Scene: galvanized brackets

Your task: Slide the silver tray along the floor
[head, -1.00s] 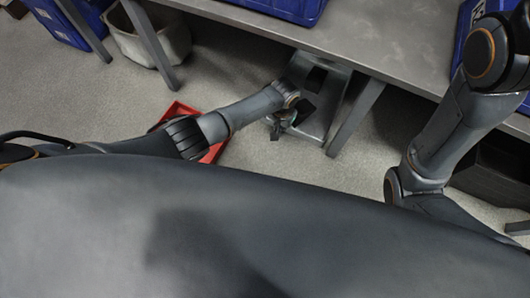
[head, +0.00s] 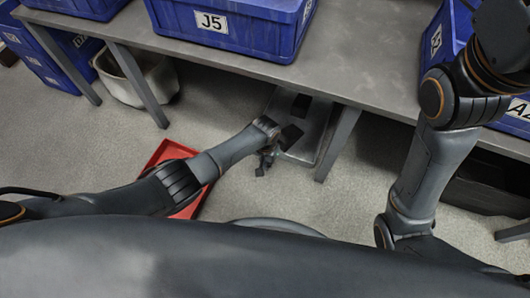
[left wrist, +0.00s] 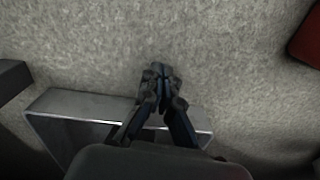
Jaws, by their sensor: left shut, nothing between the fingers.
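The silver tray (head: 315,138) lies on the floor, partly under the table beside a table leg. Dark flat pieces (head: 291,136) show in it. My left gripper (head: 263,166) is low by the tray's left side, its fingers shut and empty. In the left wrist view, the tray's pale metal rim (left wrist: 85,102) shows behind and beside the fingers. The fingertips of the left gripper (left wrist: 161,72) reach past the rim, over bare floor. I cannot tell whether the fingers touch the tray. My right arm rises at the right; its gripper is out of view.
A red tray (head: 165,152) lies on the floor under my left arm. The grey table (head: 355,78) stands over the silver tray, its leg (head: 337,146) close to the tray's right. Blue crates (head: 245,22) stand on the table. A pale bin (head: 140,88) stands at the back left.

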